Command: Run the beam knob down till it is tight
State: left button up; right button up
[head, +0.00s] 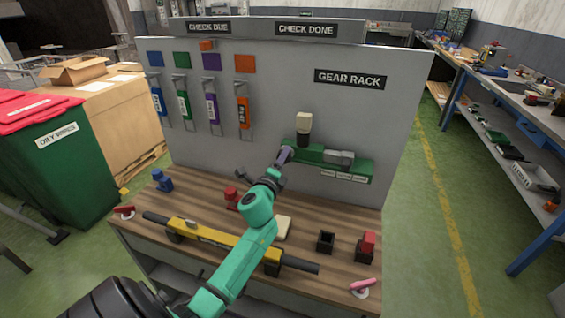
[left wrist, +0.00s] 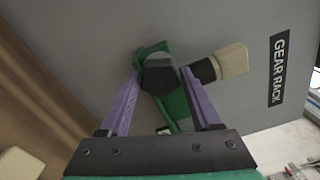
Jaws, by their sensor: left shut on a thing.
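My left gripper (head: 287,154) reaches over the bench to the left end of a green bar-shaped fixture (head: 352,176) on the grey panel. In the left wrist view its purple fingers (left wrist: 162,72) are shut on a dark faceted knob (left wrist: 158,76), which lies in front of the green body (left wrist: 179,112). A cream block on a black neck (head: 303,121) stands up from the fixture; it also shows in the left wrist view (left wrist: 231,61). The fingers hide the knob in the head view. I cannot tell how tight it is. My right gripper is not in view.
The wooden bench holds a yellow beam (head: 205,236) on a dark rod, a blue part (head: 162,180) and a black open box (head: 326,241). A red block (head: 369,240) stands at the right. Coloured tools hang on the panel's left; its sign reads GEAR RACK (head: 349,79).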

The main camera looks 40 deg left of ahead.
pick_arm(q)
jog(key=shift+m, duration=1.7)
jog(key=o, duration=1.3)
jog(key=shift+o, duration=0.2)
jog(key=shift+s, duration=0.1)
jog(key=b+v, duration=0.2)
jog(key=v, duration=1.2)
jog(key=shift+s, duration=0.2)
jog(key=shift+d, duration=0.15)
